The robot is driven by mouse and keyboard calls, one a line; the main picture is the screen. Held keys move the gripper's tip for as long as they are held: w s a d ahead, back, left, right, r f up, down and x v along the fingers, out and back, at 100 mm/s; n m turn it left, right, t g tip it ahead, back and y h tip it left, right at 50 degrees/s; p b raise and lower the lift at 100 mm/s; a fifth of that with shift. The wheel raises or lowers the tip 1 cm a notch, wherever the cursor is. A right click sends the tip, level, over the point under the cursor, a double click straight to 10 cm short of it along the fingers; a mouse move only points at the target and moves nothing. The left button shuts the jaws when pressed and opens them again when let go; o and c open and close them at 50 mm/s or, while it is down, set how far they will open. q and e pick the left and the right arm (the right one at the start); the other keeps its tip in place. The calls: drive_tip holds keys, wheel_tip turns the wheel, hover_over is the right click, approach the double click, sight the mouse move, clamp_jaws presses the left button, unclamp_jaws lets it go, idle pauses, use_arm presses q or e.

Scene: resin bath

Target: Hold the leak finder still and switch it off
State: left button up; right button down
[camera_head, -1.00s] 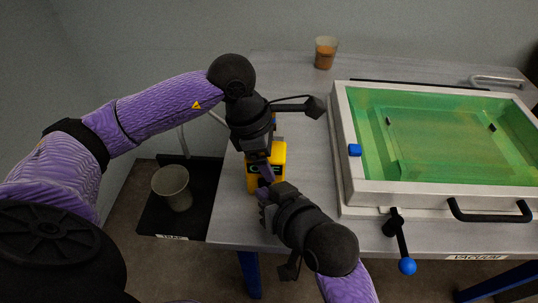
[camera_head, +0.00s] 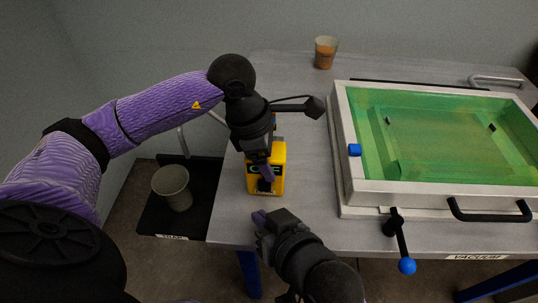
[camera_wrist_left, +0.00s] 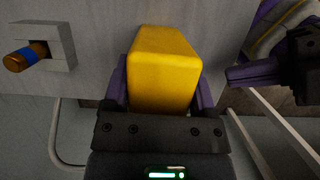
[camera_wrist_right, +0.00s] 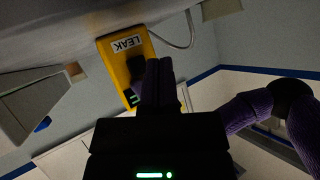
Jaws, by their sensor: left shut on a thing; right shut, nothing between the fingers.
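The leak finder is a yellow box (camera_head: 279,160) standing near the table's left front edge. It also shows in the left wrist view (camera_wrist_left: 165,68), with a purple finger on each side of it. In the right wrist view its face (camera_wrist_right: 112,52) carries a LEAK label, a dark part and a small green display, partly hidden by my right fingers. My left gripper (camera_head: 262,165) is shut on the leak finder from above. My right gripper (camera_head: 259,217) is shut and empty, in front of the leak finder and apart from it in the head view.
A bath with a green film (camera_head: 440,135) in a pale frame fills the right of the table (camera_head: 310,185). A blue-tipped lever (camera_head: 406,266) hangs at its front. A cup of brown liquid (camera_head: 326,52) stands at the back. A grey pot (camera_head: 172,187) stands low at left.

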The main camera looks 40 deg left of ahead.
use_arm(q)
drive_tip(key=o, duration=1.3)
use_arm(e)
drive_tip(key=shift+s+d, duration=0.3)
drive_tip(key=shift+s, duration=0.2)
drive_tip(key=shift+s+d, duration=0.25)
drive_tip(key=shift+s, duration=0.2)
